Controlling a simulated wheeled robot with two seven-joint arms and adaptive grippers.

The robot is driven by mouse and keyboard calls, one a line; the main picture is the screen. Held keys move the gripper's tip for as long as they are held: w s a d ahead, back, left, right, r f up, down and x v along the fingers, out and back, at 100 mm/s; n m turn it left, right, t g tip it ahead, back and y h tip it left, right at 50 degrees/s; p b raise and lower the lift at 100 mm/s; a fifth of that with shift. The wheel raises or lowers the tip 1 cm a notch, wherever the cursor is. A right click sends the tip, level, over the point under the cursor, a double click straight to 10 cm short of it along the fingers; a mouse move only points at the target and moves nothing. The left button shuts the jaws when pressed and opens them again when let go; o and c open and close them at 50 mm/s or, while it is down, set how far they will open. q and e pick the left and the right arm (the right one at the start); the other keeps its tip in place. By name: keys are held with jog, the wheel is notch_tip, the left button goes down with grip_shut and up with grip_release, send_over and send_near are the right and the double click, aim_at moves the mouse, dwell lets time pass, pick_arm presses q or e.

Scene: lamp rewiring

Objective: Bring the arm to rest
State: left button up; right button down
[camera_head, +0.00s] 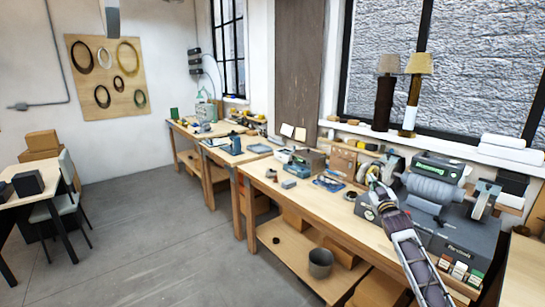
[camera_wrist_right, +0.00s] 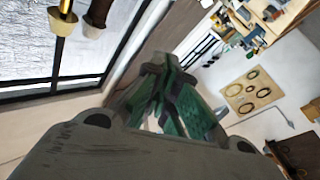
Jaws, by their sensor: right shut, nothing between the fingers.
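My right gripper (camera_head: 377,186) is at the end of my arm, which comes in from the lower right in the head view. It is above the front workbench (camera_head: 337,221), in front of the bench grinder. In the right wrist view its green fingers (camera_wrist_right: 158,75) come together at the tips, with nothing between them. I cannot tell from the head view how high it is above the bench. My left gripper is not in view.
A bench grinder (camera_head: 434,190) stands close to the right gripper. Two lamps (camera_head: 384,100) (camera_head: 411,100) stand on the windowsill. Small boxes and tools lie along the bench. A grey bucket (camera_head: 320,263) is on the lower shelf.

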jog(key=s+a+f+g, duration=0.1)
jog(key=s+f+g, duration=0.2)
jog(key=f, duration=1.2)
jog(key=s+f+g, duration=0.2)
jog(key=s+f, duration=0.1)
jog(key=f, duration=1.1)
jog(key=s+a+f+g, duration=0.1)
jog(key=s+f+g, duration=0.1)
jog(key=s+f, duration=0.55)
jog(key=s+a+f+m+g, duration=0.1)
jog(key=s+f, duration=0.3)
jog(key=f, duration=0.7)
jog(key=s+a+f+g, duration=0.1)
jog(key=s+f+g, duration=0.1)
jog(key=s+f, duration=0.55)
jog(key=s+a+f+g, duration=0.2)
jog(key=s+f, duration=0.6)
jog(key=s, duration=0.4)
jog(key=s+a+f+g, duration=0.2)
jog(key=s+f, duration=0.6)
jog(key=s, duration=0.3)
jog(key=s+a+f+g, duration=0.2)
jog(key=s+f, duration=0.6)
jog(key=s, duration=0.4)
jog(key=s+a+f+g, duration=0.2)
jog(key=s+f+g, duration=0.1)
jog(key=s, duration=1.4)
jog(key=shift+a+y, duration=0.2)
jog(key=shift+y, duration=0.1)
